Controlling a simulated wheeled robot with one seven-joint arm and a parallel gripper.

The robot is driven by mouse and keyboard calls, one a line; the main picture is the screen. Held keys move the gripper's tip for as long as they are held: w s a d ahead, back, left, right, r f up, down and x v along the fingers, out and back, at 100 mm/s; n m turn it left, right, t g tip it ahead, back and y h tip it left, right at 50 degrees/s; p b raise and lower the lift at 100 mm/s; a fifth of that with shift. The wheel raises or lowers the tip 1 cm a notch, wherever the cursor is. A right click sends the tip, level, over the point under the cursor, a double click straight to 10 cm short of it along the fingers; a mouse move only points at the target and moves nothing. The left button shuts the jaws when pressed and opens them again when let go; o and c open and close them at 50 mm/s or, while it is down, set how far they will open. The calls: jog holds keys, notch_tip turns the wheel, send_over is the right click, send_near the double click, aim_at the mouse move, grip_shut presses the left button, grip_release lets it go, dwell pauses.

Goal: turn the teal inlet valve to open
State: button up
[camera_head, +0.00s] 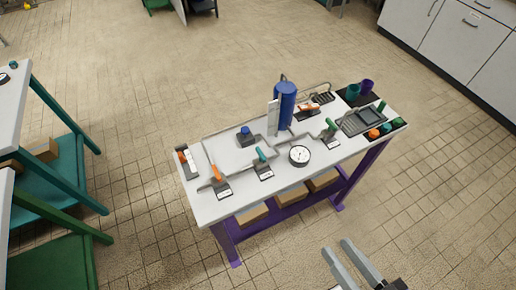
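The teal inlet valve (261,155) is a small teal lever on the grey pipework, on the white-topped bench (228,208) with purple legs. It stands near the middle of the bench's front half, above a small label plate. Its lever is tilted, leaning up and to the left in the picture. My gripper (338,249) is at the bottom right, in front of the bench and well apart from the valve. Its two grey fingers are spread with a gap between them, and nothing is between them.
An orange-handled valve (216,172) is left of the teal one; a green-handled valve (330,127) is to the right. A round gauge (299,155) and a blue cylinder (285,105) stand nearby. A grey tray (362,121) is on the right. Floor in front is clear.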

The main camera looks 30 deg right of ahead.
jog(key=w+f+m+h+b, duration=0.1)
jog(key=w+f+m+b, duration=0.1)
jog(key=w+f+m, duration=0.65)
jog(key=m+t+y+b, duration=0.1)
jog(key=m+t+b, duration=0.2)
jog(key=m, duration=2.1)
send_near(257, 148)
jog(key=w, duration=0.3)
jog(key=shift+d+f, duration=0.2)
jog(key=shift+f, duration=0.1)
jog(key=shift+w+r, duration=0.1)
jog(key=shift+w, duration=0.4)
jog(key=shift+w+p, duration=0.8)
jog(key=shift+w, duration=2.7)
grip_shut()
